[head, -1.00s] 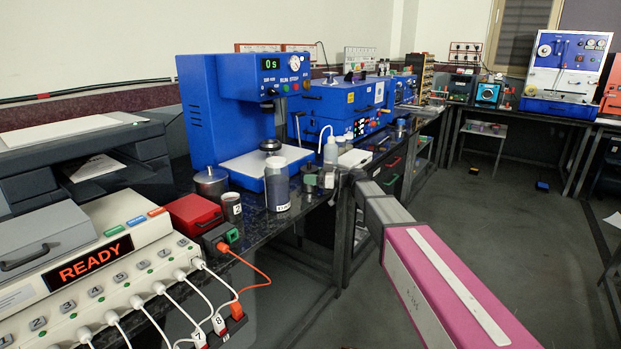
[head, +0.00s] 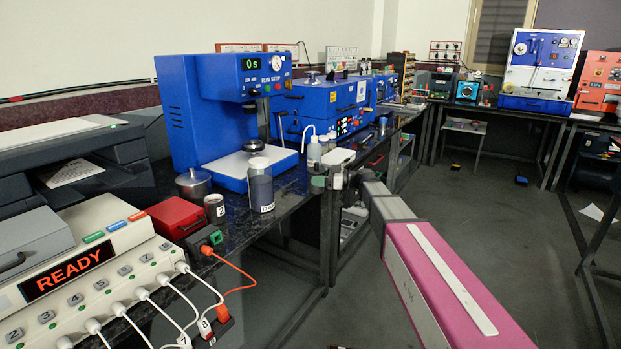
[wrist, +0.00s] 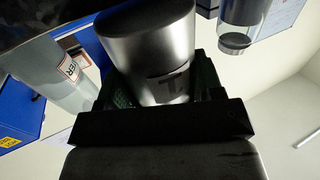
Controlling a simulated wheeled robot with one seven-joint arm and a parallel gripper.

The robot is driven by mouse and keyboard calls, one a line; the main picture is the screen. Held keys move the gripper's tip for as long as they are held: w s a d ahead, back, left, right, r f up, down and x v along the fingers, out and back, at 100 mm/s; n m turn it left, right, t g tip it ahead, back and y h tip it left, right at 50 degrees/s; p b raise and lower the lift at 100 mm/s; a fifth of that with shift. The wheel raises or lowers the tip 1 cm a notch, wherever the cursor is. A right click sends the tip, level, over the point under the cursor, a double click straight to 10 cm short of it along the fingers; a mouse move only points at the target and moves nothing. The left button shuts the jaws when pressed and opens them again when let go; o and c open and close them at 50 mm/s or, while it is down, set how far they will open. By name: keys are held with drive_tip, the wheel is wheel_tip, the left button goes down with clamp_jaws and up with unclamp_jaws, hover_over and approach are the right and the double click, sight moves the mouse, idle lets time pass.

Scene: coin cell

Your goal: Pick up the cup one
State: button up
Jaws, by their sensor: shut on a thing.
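Cup one (wrist: 150,45), a smooth grey metal cup with a dark mark on its side, fills the middle of the wrist view. My gripper (wrist: 162,88) is shut on it, with a dark finger on each side of the cup. In the head view my gripper (head: 328,183) is small at the far end of my arm, in front of the bench edge. The cup is hard to make out there.
A grey cup marked 2 (head: 214,208), a labelled jar (head: 260,185) and a lidded metal pot (head: 193,184) stand on the dark bench (head: 240,232). A blue press (head: 205,110) stands behind them. White bottles (head: 314,152) stand behind my gripper. Open floor (head: 480,210) lies right.

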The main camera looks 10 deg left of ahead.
drive_tip(key=d, duration=0.8)
drive_tip(key=shift+d, duration=0.2)
